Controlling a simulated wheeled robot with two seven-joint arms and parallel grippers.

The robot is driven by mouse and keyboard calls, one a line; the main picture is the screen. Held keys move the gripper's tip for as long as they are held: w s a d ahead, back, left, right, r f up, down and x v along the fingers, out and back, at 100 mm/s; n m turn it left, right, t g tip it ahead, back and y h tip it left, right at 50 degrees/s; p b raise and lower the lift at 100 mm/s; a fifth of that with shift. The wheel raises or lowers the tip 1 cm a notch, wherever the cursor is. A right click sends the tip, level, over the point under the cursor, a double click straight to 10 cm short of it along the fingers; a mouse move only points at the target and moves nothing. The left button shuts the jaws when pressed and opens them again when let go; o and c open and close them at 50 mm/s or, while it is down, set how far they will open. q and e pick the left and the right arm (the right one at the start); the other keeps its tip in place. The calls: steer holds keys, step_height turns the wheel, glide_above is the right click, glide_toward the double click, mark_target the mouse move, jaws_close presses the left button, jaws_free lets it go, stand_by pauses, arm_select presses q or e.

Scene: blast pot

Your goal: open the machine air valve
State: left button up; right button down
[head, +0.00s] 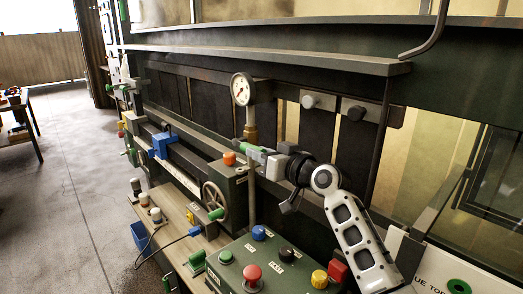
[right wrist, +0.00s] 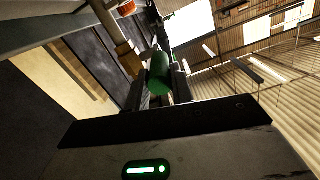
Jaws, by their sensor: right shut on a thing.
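The machine air valve shows as a green handle (head: 252,149) by the vertical pipe, below a brass fitting (head: 250,132) and a round white gauge (head: 242,90). My right gripper (head: 264,157) reaches in from the right and is shut on this handle. In the right wrist view the green handle (right wrist: 160,72) sits between the two fingers, with the brass fitting (right wrist: 128,58) beside it. The fingers and the handle's inner end hide part of the valve body. My left gripper is in neither view.
A control box (head: 262,268) with coloured buttons stands below my right arm. A handwheel (head: 214,199) and an orange knob (head: 229,158) are close left of the pipe. A ledge (head: 290,62) runs above. The floor (head: 85,190) at left is clear.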

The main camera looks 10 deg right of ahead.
step_height(320, 180, up, 2)
steer(key=p, duration=0.3)
steer(key=shift+w+g+h, duration=0.1)
steer(key=shift+g+h, duration=0.2)
steer(key=shift+g, duration=0.1)
steer(key=shift+r+g+h+p, duration=0.3)
steer(key=shift+g+p, duration=0.1)
steer(key=shift+p, duration=0.25)
steer(key=shift+w+a+r+g+h, duration=0.15)
steer(key=shift+w+r+g+h, duration=0.05)
steer(key=shift+r+g+h, duration=0.25)
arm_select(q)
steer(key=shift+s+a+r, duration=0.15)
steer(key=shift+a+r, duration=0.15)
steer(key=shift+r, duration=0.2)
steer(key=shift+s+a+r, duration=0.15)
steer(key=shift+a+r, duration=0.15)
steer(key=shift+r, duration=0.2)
arm_select(e)
steer(key=shift+w+a+r+g+h, duration=0.25)
steer(key=shift+r+g+h, duration=0.25)
steer(key=shift+g, duration=0.2)
steer(key=shift+w+a+r+g+h, duration=0.1)
steer(key=shift+w+r+g+h, duration=0.2)
steer(key=shift+r+g, duration=0.3)
steer(key=shift+f, duration=0.1)
steer(key=c, duration=1.2)
jaws_free()
